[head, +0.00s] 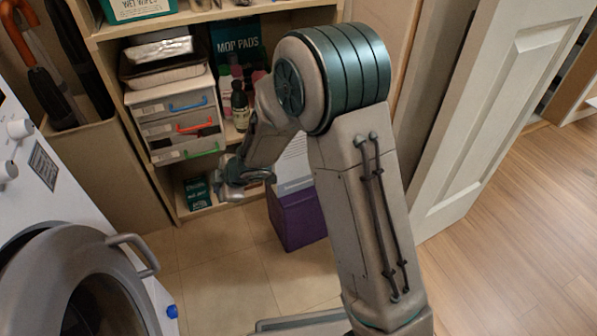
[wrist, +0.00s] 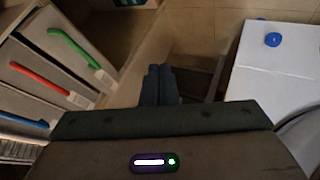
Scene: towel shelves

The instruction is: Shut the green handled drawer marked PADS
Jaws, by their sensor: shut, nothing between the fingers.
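The green handled drawer (head: 172,155) is the lowest of three in a small white drawer unit (head: 135,100) on the shelf. A dark gap shows above its front, so it appears pulled out a little. Its label is too small to read. In the wrist view its green handle (wrist: 73,47) is at the upper left, with a pale tag by one end. My gripper (head: 222,184) is in front of and below the drawer, to its right, apart from it. In the wrist view my gripper's fingers (wrist: 160,84) are together and empty, pointing past the drawer's side.
A red handled drawer (head: 192,127) and a blue handled drawer (head: 188,105) sit above. A purple box (head: 298,218) stands on the floor to the right. A washer with an open round door (head: 35,262) is at the left. Tiled floor between is clear.

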